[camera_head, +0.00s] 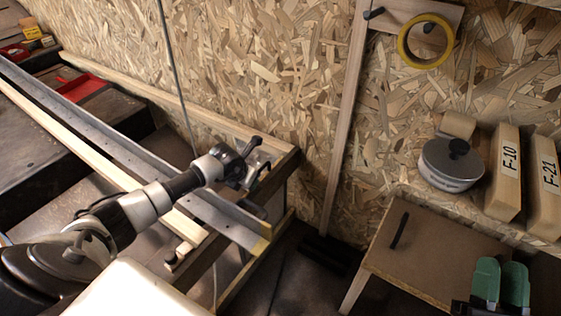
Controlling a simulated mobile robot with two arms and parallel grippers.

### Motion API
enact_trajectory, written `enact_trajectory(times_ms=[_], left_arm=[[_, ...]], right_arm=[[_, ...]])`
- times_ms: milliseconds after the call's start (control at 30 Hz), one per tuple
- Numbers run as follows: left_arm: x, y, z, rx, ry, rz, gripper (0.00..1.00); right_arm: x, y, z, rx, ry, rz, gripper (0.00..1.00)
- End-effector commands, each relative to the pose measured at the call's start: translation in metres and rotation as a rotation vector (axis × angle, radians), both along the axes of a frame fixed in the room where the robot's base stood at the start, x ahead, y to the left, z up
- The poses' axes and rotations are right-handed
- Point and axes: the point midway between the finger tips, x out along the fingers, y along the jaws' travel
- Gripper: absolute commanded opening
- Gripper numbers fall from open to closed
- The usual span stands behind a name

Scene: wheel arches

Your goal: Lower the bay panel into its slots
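A long grey board (130,152) with a yellow end, seen nearly edge-on, runs diagonally from the upper left, passing under my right wrist. It may be the bay panel, but I cannot tell. No slots show clearly.
A box with a brown top (445,257) and black handle stands right. Two green-topped items (500,283) are at its front. A round grey tin (452,164) and wooden blocks labelled F-10 (503,172) and F-21 (546,185) stand behind. Yellow tape (404,42) hangs on the chipboard wall.

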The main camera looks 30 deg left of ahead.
Motion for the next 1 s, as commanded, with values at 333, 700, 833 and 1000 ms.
enact_trajectory(times_ms=[333,700,833,1000], left_arm=[[-0.001,-0.013,0.051,-0.022,-0.044,0.001,0.42],[0.006,-0.080,0.094,-0.020,-0.050,0.004,0.42],[0.007,-0.098,0.106,-0.018,-0.050,0.006,0.42],[0.008,-0.111,0.113,-0.017,-0.049,0.007,0.42]], right_arm=[[0.017,-0.005,-0.046,-0.118,0.430,-0.024,0.25],[0.003,-0.019,-0.102,-0.229,0.877,-0.049,0.25],[-0.005,-0.023,-0.116,-0.256,0.990,-0.055,0.25],[-0.012,-0.027,-0.126,-0.274,1.068,-0.060,0.25]])
